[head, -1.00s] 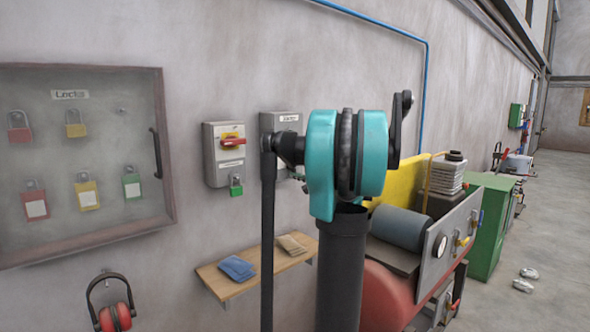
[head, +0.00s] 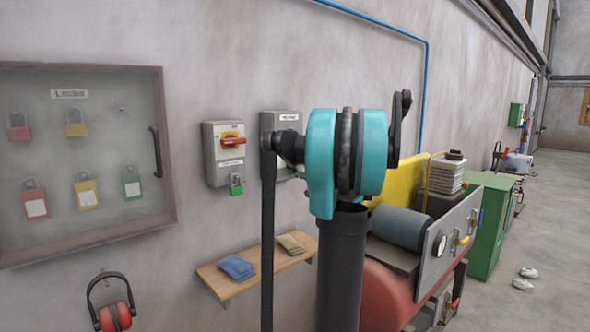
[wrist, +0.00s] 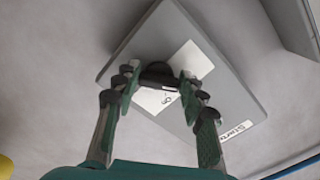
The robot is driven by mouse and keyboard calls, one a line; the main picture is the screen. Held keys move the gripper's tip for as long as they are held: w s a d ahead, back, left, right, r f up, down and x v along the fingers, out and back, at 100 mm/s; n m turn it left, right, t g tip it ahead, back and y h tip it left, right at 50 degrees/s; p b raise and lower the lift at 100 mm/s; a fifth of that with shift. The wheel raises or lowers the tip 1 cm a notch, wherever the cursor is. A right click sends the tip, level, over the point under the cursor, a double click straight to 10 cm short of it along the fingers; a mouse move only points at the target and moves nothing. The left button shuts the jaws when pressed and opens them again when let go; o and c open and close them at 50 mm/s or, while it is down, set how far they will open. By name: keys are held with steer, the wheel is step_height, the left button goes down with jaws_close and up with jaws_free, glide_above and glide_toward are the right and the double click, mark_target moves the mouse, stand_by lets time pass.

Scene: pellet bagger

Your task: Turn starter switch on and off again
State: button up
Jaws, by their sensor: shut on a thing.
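The starter switch is a grey box on the wall, labelled at its top edge, and it shows in the head view (head: 289,120) partly behind my arm. In the wrist view its grey face (wrist: 226,85) appears tilted, with a "Start…" label at one corner. A small black knob (wrist: 157,72) sits in the middle of the face over a white plate, with "On" readable beside it. My gripper (wrist: 160,80) has one finger on each side of the knob and is shut on it. The fingers partly cover the plate. In the head view my gripper is hidden behind my arm.
A grey isolator box (head: 218,168) with a red handle (head: 233,141) and green padlock (head: 236,184) is just left of the starter. A glass lock cabinet (head: 170,205) hangs further left. A wooden shelf (head: 265,269) with cloths juts out below. Machinery stands at right.

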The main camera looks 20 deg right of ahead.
steer(key=o, duration=1.2)
steer(key=shift+c, duration=0.2)
steer(key=shift+s, duration=0.1)
steer(key=v, duration=1.1)
steer(key=shift+s+d, duration=0.15)
steer(key=shift+s, duration=0.25)
